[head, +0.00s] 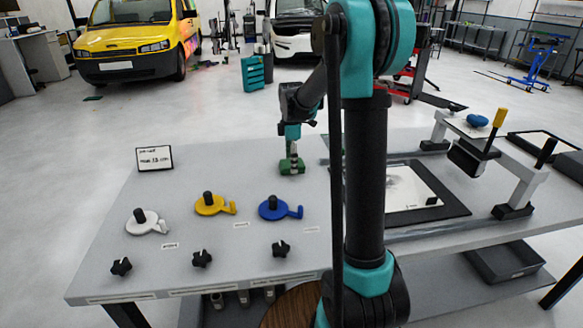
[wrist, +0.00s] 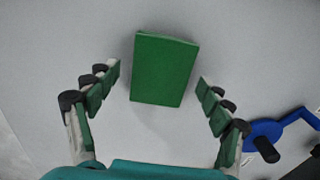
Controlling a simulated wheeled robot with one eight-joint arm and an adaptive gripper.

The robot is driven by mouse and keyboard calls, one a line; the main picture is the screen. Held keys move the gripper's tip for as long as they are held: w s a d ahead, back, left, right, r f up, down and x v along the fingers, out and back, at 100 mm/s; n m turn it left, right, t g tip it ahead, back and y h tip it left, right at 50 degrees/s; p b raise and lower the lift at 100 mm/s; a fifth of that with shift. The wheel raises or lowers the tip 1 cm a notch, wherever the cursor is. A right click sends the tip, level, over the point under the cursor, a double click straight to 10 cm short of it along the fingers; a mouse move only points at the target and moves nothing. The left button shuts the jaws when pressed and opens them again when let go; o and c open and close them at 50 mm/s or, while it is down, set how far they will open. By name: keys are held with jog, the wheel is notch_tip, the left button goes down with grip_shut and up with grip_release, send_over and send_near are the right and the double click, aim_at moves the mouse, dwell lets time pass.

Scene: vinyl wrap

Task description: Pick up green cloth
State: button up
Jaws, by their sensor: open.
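The green cloth (wrist: 165,68) looks like a folded rectangular block on the light grey table top, and in the head view it is a small green patch (head: 287,170) near the far edge. My gripper (wrist: 159,76) is open, with its green-padded fingers on either side of the cloth in the wrist view and a gap on both sides. In the head view my gripper (head: 292,158) points down directly above the cloth and partly hides it. I cannot tell the exact height between them.
The blue hooked disc (head: 274,208) lies in front of the cloth, with yellow (head: 212,206) and white (head: 143,222) ones to its left. A small sign (head: 154,158) stands at the back left. A press frame (head: 481,160) stands on the right. The table around the cloth is clear.

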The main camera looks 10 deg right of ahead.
jog(key=shift+f, duration=0.2)
jog(key=c, duration=1.1)
jog(key=shift+r, duration=0.1)
notch_tip(320, 180, up, 20)
